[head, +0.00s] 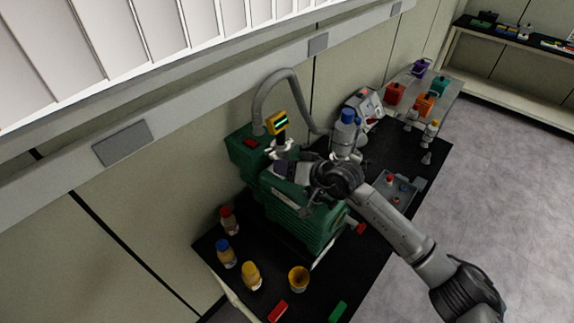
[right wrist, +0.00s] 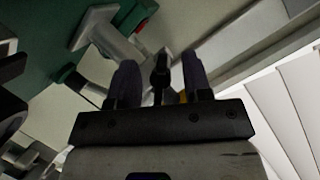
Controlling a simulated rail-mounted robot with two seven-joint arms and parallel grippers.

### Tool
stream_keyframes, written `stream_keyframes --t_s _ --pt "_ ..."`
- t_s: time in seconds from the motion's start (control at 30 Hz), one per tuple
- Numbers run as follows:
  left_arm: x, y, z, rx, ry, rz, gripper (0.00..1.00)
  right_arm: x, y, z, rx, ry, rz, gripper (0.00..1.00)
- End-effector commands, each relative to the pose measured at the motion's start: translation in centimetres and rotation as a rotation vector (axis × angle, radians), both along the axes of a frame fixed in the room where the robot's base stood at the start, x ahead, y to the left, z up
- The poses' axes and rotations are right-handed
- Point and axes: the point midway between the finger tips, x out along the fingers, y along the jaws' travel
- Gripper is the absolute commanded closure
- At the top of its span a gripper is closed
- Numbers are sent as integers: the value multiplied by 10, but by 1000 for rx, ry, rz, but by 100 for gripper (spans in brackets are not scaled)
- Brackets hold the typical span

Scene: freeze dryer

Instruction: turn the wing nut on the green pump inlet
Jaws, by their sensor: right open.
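The green pump (head: 318,222) stands on the black bench top. Its inlet, with a pale flange clamp (head: 281,149), is at the top, below a yellow gauge (head: 278,123) and a grey hose. My right gripper (head: 284,168) is close beside the inlet, its arm reaching over the pump from the right. In the right wrist view its two fingers (right wrist: 160,82) are apart, with a dark upright piece (right wrist: 160,70) between them. This may be the wing nut; I cannot tell whether the fingers touch it. The wing nut is not clear in the head view. My left gripper is out of view.
A blue-capped vessel (head: 346,135) stands behind my right wrist. A grey tray (head: 395,192) lies to the right. The wall is close behind the pump.

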Motion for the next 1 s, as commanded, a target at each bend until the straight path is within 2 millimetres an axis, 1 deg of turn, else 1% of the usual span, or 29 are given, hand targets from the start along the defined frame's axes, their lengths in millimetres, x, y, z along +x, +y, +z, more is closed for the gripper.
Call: stream_keyframes --t_s 0.3,0.77,0.8,1.0 --pt "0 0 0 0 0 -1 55 1 1 0 0 0 0 55" --pt "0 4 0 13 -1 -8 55 1 1 0 0 0 0 99" --pt "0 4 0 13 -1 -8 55 1 1 0 0 0 0 100" --pt "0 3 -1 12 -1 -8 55 1 1 -1 2 1 0 100"
